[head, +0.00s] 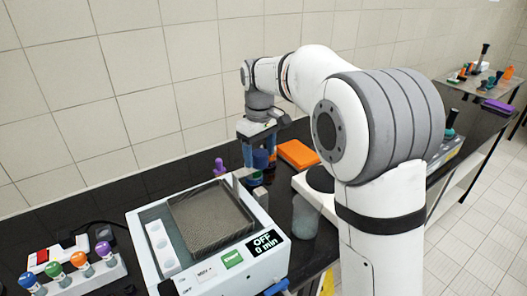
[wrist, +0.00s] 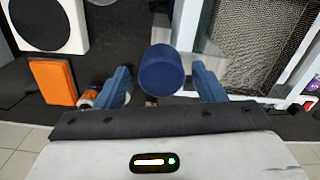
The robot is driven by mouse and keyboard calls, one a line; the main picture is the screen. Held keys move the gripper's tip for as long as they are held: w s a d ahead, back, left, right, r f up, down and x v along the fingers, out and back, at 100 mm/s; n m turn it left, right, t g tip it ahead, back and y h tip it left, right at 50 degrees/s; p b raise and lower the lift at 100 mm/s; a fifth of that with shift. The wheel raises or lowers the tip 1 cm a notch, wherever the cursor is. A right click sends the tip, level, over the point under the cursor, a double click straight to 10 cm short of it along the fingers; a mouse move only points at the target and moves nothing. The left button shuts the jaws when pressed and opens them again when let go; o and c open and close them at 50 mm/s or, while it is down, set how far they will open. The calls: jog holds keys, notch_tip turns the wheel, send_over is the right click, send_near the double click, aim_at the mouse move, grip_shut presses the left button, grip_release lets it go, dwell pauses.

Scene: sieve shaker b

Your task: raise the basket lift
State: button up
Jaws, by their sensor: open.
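The shaker (head: 187,278) is a white box with a display reading "OFF 0 min". A dark mesh basket (head: 210,217) sits in its top opening; the mesh also shows at upper right in the wrist view (wrist: 262,42). A dark blue round knob (wrist: 162,73), seemingly the lift handle, stands beside the shaker next to a grey metal bracket (head: 241,174). My gripper (wrist: 162,92) points down with its blue fingers open, one on each side of the knob. Gaps show on both sides of the knob. In the head view my gripper (head: 260,158) partly hides the knob.
An orange block (head: 298,154) and a white round-topped device (head: 318,180) stand right of my gripper. A clear beaker (head: 305,215) is right of the shaker. A rack of coloured-cap tubes (head: 75,278) is at lower left. The tiled wall (head: 120,90) runs behind.

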notch_tip(320, 180, up, 7)
jog(key=shift+r+b, duration=0.2)
jog(key=shift+b, duration=0.2)
jog(key=shift+r, duration=0.15)
